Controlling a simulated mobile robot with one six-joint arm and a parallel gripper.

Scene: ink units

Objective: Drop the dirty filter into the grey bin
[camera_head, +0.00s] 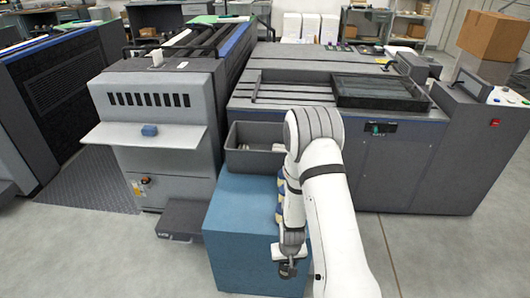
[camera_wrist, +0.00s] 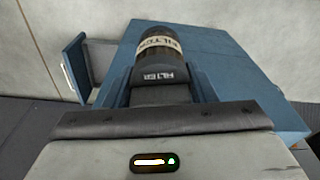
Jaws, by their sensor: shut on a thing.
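The filter (camera_wrist: 158,52) is a dark cylinder with a beige band lettered FILTER, in the upper middle of the wrist view. My gripper (camera_wrist: 161,82) is shut on it, with a finger on each side. In the head view my gripper (camera_head: 287,268) hangs low at the front right side of the blue cabinet. The filter is too small there to make out clearly. A grey open-topped bin (camera_head: 248,162) stands at the cabinet's back edge, behind my gripper and apart from it. Some pale items show inside the bin. My arm hides its right end.
The blue cabinet (camera_head: 245,250) stands between my gripper and the grey bin. A grey printing machine (camera_head: 165,130) with a pale shelf is at left. A large machine (camera_head: 415,160) is at right. In the wrist view a blue drawer-like part (camera_wrist: 75,62) juts out left.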

